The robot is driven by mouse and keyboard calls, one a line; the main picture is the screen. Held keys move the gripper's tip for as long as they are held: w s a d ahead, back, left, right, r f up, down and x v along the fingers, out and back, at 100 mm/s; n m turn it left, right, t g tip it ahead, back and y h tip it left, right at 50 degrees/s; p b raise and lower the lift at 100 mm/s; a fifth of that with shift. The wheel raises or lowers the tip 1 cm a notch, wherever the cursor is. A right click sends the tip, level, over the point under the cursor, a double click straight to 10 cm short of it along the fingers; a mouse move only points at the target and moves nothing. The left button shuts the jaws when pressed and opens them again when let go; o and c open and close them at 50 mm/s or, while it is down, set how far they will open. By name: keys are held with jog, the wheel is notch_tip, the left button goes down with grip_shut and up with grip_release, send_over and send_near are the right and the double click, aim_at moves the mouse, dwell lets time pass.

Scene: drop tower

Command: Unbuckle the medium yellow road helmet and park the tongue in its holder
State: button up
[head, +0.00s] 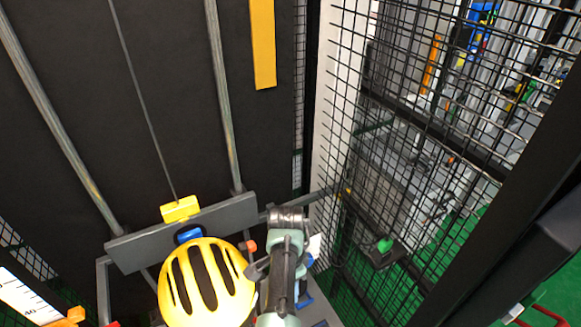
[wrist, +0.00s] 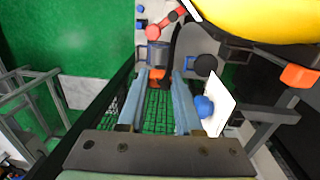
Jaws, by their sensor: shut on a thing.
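The yellow road helmet (head: 206,284) with dark vents hangs below the dark crossbar in the head view. Its yellow shell (wrist: 275,18) fills the top right of the wrist view. My gripper (wrist: 162,76) is beside and below the helmet, its two blue-grey fingers pointing away from the wrist camera. A small orange piece (wrist: 157,74) with a dark lower part sits between the fingertips, and the gripper is shut on it. I cannot tell for sure that it is the buckle tongue. In the head view my arm hides the fingers. Strap and holder are not clearly seen.
A white plate (wrist: 222,98) with a blue knob (wrist: 203,106) stands close right of the fingers. A grey-blue cylinder (wrist: 157,51) and a red part (wrist: 165,23) lie beyond the fingertips. An orange block (wrist: 299,76) is at right. Wire mesh (head: 400,130) bounds the right side.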

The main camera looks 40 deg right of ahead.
jog(key=w+d+r+n+b, duration=0.3)
jog(key=w+r+n+b, duration=0.3)
jog(key=w+r+n, duration=0.25)
jog(key=shift+w+a+f+n+b, duration=0.2)
jog(key=shift+a+f+n+b, duration=0.55)
jog(key=shift+n, duration=3.85)
jog(key=shift+w+a+f+n+b, duration=0.2)
jog(key=shift+a+f+n+b, duration=0.45)
jog(key=shift+n, duration=3.9)
jog(key=shift+w+a+f+n+b, duration=0.2)
jog(key=shift+a+f+n+b, duration=0.5)
jog(key=shift+n, duration=3.9)
jog(key=shift+a+f+b, duration=0.1)
jog(key=shift+f+b, duration=0.25)
jog(key=shift+b, duration=0.1)
